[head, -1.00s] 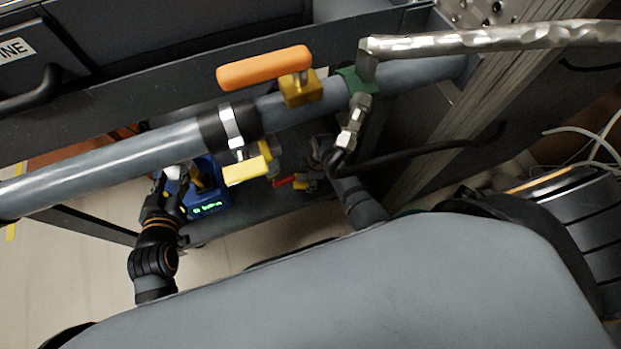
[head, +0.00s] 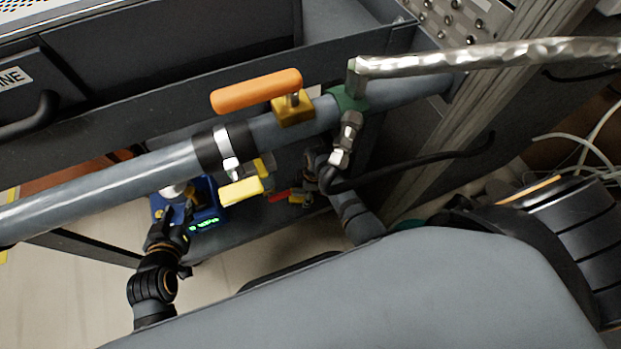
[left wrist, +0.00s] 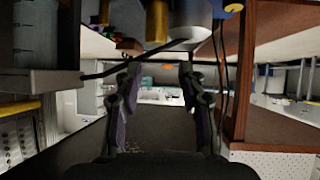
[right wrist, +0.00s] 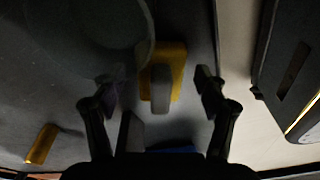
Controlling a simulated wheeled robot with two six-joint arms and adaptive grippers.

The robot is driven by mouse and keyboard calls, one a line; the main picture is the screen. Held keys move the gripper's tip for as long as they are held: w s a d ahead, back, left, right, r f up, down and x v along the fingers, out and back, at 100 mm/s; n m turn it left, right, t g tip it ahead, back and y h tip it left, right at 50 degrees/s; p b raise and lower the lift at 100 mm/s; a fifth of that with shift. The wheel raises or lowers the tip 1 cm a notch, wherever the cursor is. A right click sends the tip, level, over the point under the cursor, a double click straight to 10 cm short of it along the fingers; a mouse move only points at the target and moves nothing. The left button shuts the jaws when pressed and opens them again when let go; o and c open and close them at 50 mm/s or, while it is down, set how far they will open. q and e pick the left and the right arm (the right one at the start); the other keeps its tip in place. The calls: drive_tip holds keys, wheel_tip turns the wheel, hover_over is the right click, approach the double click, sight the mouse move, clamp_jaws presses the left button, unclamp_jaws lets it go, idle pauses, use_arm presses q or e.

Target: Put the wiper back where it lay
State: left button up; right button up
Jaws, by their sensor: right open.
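A yellow block with a grey raised piece (right wrist: 176,72) shows in the right wrist view, on or just above a dark surface. It may be the wiper; I cannot tell for sure. My right gripper (right wrist: 160,88) is open, with one finger on each side of this piece and gaps to both. In the head view the right gripper is mostly hidden near the pipe and hose fitting. My left gripper (head: 179,216) is close to a blue device (head: 211,208) under the pipe. Its fingers stand apart in the left wrist view (left wrist: 160,80), with nothing between them.
A thick grey pipe (head: 110,182) with an orange handle (head: 256,91) crosses above both grippers. A yellow block (head: 241,192) hangs below it. A braided metal hose (head: 480,55) and a black cable run to the right. A small yellow cylinder (right wrist: 42,143) shows in the right wrist view.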

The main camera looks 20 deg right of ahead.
drive_tip(key=shift+d+r+p, duration=0.15)
drive_tip(key=shift+r+p, duration=0.25)
drive_tip(key=shift+r, duration=0.45)
use_arm(q)
drive_tip(key=s+d+f+g+p, duration=0.1)
drive_tip(key=s+f+g, duration=0.5)
drive_tip(key=s+f, duration=0.4)
use_arm(e)
drive_tip(key=shift+d+r, duration=0.15)
drive_tip(key=shift+r, duration=0.75)
use_arm(q)
wheel_tip(320, 180, up, 6)
drive_tip(key=s+a+g+p, duration=0.1)
drive_tip(key=s+g+p, duration=0.1)
drive_tip(key=p, duration=0.2)
drive_tip(key=shift+s+a+g, duration=0.15)
drive_tip(key=shift+a+g, duration=0.2)
drive_tip(key=shift+g, duration=0.05)
use_arm(e)
wheel_tip(320, 180, up, 8)
drive_tip(key=d, duration=0.1)
drive_tip(key=shift+s+d, duration=0.15)
drive_tip(key=shift+s, duration=0.1)
use_arm(q)
drive_tip(key=shift+f, duration=0.15)
